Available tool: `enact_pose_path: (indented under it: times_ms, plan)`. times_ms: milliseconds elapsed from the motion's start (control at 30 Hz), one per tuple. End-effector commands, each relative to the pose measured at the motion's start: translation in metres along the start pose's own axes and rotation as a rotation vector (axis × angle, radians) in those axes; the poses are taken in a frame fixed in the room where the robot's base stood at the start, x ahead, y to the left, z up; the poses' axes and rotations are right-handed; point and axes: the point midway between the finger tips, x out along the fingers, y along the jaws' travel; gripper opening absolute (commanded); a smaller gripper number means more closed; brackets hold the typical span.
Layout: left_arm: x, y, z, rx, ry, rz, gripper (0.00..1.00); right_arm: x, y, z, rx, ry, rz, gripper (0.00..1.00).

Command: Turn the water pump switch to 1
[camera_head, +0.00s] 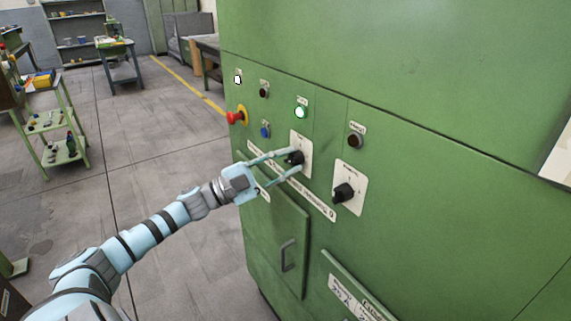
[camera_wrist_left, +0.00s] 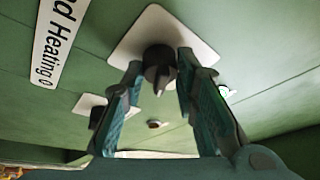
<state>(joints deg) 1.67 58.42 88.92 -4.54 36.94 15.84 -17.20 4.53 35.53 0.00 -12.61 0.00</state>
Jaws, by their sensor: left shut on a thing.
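My left gripper (camera_head: 295,161) reaches the green cabinet front and is shut on a black rotary switch knob (camera_head: 294,156) on a white plate. In the left wrist view the same knob (camera_wrist_left: 159,70) sits between the two fingers, its pointer toward the bottom of that picture. The fingers partly cover the plate (camera_wrist_left: 150,25), and I cannot read its numbers or confirm the water pump name. A second black knob (camera_head: 343,192) on a white plate is to the lower right, untouched. My right gripper is not in view.
The cabinet also has a red emergency button (camera_head: 236,117) on yellow, a blue button (camera_head: 265,130), a lit green-white lamp (camera_head: 300,112) and dark round buttons. Below are a label strip (camera_head: 318,203) and a door handle (camera_head: 288,255). Open grey floor (camera_head: 160,160) lies left.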

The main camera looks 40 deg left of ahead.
Motion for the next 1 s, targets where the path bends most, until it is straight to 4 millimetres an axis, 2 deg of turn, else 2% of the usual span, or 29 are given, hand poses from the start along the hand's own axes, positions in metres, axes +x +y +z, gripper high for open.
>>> enact_pose_path:
  times_ms: [300,333,433,767,867,1000]
  plan:
    - [0.000,-0.001,0.000,0.003,-0.001,0.000,0.00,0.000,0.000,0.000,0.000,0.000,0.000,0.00]
    - [0.000,-0.001,0.000,0.003,-0.001,0.000,0.30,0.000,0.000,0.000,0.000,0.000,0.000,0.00]
    - [0.000,0.000,0.000,0.002,-0.001,0.000,0.46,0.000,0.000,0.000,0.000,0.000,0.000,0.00]
    - [-0.001,0.000,0.000,0.001,-0.001,0.002,0.47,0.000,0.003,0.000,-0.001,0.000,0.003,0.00]
    - [-0.010,0.001,0.001,-0.001,-0.003,0.007,0.47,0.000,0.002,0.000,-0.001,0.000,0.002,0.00]
    - [-0.039,0.003,0.002,-0.002,-0.006,0.014,0.47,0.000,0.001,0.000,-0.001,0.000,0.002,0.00]
